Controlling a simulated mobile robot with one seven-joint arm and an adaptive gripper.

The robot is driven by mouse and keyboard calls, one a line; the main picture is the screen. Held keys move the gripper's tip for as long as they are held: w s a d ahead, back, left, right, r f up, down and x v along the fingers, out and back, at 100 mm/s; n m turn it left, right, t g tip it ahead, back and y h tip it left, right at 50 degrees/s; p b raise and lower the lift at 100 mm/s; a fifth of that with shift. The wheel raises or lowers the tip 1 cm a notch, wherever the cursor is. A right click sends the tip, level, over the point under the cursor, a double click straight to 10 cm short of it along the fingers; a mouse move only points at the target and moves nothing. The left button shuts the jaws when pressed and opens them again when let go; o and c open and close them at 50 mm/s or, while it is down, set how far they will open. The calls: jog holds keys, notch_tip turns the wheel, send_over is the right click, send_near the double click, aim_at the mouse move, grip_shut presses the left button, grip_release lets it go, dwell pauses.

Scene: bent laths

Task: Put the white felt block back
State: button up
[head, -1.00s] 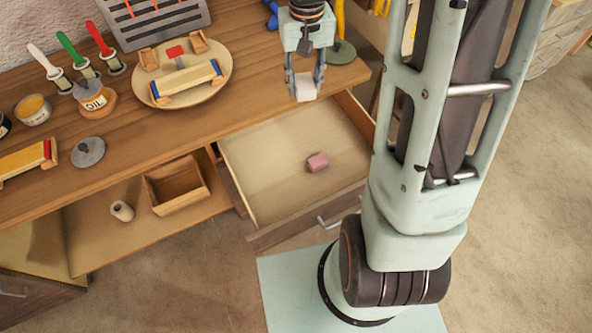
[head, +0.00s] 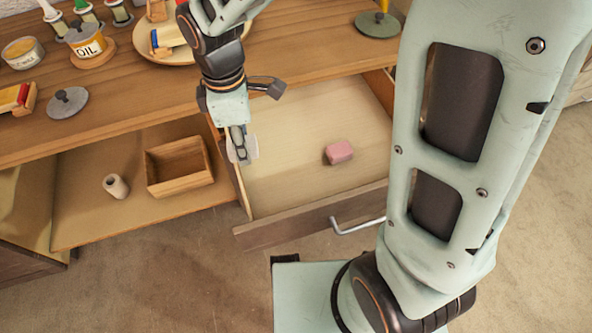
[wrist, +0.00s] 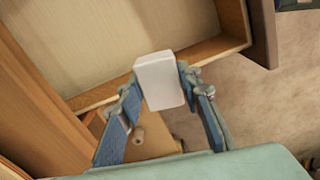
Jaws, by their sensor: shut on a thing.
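The white felt block (wrist: 160,80) is held between the two fingers of my gripper (wrist: 158,100) in the wrist view. In the head view my gripper (head: 240,150) points down at the left side of the open drawer, and only part of the white felt block (head: 250,148) shows beside the fingers. The open drawer (head: 300,185) holds a pink block (head: 339,152) right of its middle. The block I hold looks raised near the drawer's left wall; its exact height is hard to tell.
An empty wooden box (head: 178,184) and a pale roll (head: 116,186) stand on the lower shelf left of the drawer. The bench top (head: 140,92) above bears an oil can (head: 87,42), a grey lid (head: 66,103) and a plate. Much of the drawer floor is clear.

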jog(key=shift+s+a+f+n+b, duration=0.35)
jog(key=shift+s+a+f+n, duration=0.2)
jog(key=shift+s+f+n, duration=0.25)
jog(key=shift+w+d+f, duration=0.25)
jog(key=shift+d, duration=0.05)
jog(key=w+d+f+b, duration=0.1)
jog(key=w+d+f, duration=0.25)
jog(key=d, duration=0.35)
jog(key=b, duration=0.1)
send_over(297, 168)
jog(key=f, duration=0.5)
jog(key=shift+s+a, duration=0.15)
jog(key=shift+a, duration=0.25)
jog(key=shift+d+f, duration=0.15)
jog(key=shift+f, duration=0.05)
jog(key=shift+d+f+b, duration=0.2)
jog(key=shift+f+b, duration=0.45)
jog(key=shift+f, duration=1.15)
